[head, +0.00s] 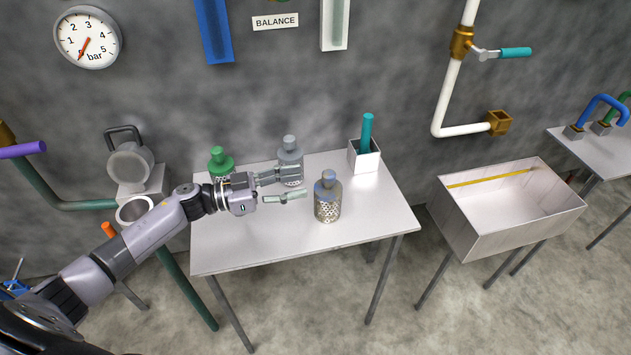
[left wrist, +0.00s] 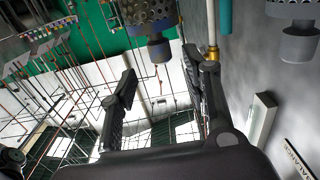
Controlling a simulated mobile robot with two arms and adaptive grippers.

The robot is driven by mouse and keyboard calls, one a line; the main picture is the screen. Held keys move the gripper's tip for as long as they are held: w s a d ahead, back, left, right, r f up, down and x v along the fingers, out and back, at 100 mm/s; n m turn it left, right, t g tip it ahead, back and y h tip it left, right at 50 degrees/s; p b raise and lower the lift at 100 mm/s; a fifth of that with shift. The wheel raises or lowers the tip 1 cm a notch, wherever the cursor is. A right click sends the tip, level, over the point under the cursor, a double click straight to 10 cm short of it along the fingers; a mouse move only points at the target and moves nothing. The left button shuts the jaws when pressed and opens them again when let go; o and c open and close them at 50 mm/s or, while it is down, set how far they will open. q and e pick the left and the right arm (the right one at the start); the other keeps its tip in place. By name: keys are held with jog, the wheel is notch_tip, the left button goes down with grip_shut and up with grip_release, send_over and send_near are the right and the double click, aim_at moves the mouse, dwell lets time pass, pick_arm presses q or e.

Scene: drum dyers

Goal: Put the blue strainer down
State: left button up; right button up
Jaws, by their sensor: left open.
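The blue strainer (head: 327,204), a perforated metal can with a blue-grey knob, stands upright on the table (head: 355,230). My left gripper (head: 303,184) is open and empty just left of the strainer, its fingers pointing toward it. A small gap shows between the fingertips and the strainer. In the left wrist view, a perforated strainer (left wrist: 148,14) hangs upside down in the picture, beyond the two spread fingers (left wrist: 161,66). My right gripper is not in view.
A grey strainer (head: 290,158) and a green-knobbed strainer (head: 220,160) stand behind my left gripper. A white box (head: 365,160) with a teal handle (head: 367,130) is at the table's back right. The table's front is clear. A large basin (head: 490,225) stands further right.

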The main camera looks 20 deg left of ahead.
pick_arm(q)
jog(key=v, duration=0.3)
jog(key=shift+s+a, duration=0.2)
jog(key=shift+a, duration=0.1)
dwell(0.3)
